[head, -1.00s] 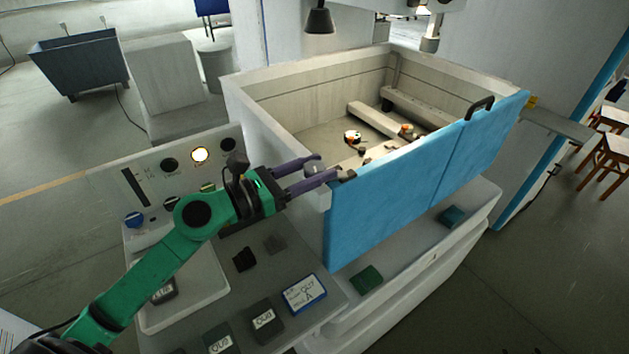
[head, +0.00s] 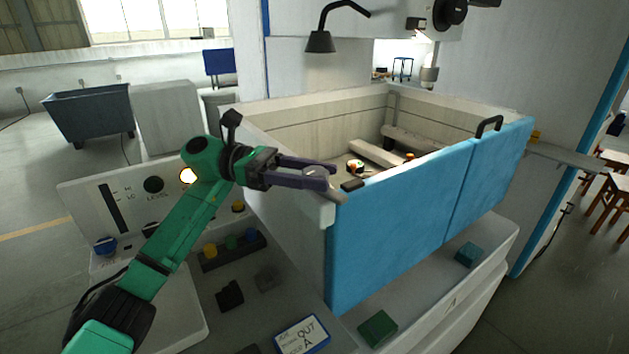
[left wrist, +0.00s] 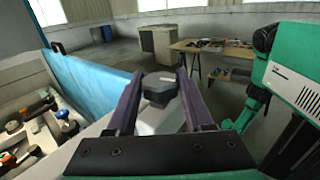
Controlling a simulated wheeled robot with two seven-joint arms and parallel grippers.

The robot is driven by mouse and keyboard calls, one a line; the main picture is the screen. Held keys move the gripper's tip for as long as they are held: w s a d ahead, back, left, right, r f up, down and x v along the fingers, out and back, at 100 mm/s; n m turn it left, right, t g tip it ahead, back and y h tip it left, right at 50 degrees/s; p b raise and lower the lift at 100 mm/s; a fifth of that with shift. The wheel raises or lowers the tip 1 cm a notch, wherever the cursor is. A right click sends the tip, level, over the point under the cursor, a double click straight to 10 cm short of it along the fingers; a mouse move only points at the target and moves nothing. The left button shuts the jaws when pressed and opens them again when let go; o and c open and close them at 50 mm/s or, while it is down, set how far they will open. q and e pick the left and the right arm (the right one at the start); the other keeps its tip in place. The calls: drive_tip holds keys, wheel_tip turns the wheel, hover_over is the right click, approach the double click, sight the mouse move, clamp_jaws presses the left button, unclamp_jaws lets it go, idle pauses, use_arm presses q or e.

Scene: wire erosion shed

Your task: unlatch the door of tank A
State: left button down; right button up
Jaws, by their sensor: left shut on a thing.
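The tank is an open-topped pale box with a blue door (head: 400,215) across its front, standing upright. A small grey latch knob (head: 316,171) is at the tank's near left corner, beside the door's left end. My left gripper (head: 325,176) has its purple fingers shut on this knob. In the left wrist view the dark knob (left wrist: 160,88) sits between the two fingertips. The fingers partly hide the latch. My right gripper is not in view.
A control panel (head: 125,190) with knobs and a lit lamp stands left of the tank. A black handle (head: 489,125) is on the door's top. A lamp (head: 320,42) hangs above the tank.

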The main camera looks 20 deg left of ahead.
use_arm(q)
drive_tip(key=shift+m+g, duration=1.1)
drive_tip(key=shift+g, duration=0.6)
drive_tip(key=shift+y, duration=0.3)
drive_tip(key=shift+c, duration=1.4)
unclamp_jaws()
drive_tip(key=shift+w+a+b, duration=0.15)
drive_tip(key=shift+a+b, duration=0.2)
drive_tip(key=b+v, duration=0.1)
drive_tip(key=v, duration=0.5)
drive_tip(key=shift+a, duration=0.4)
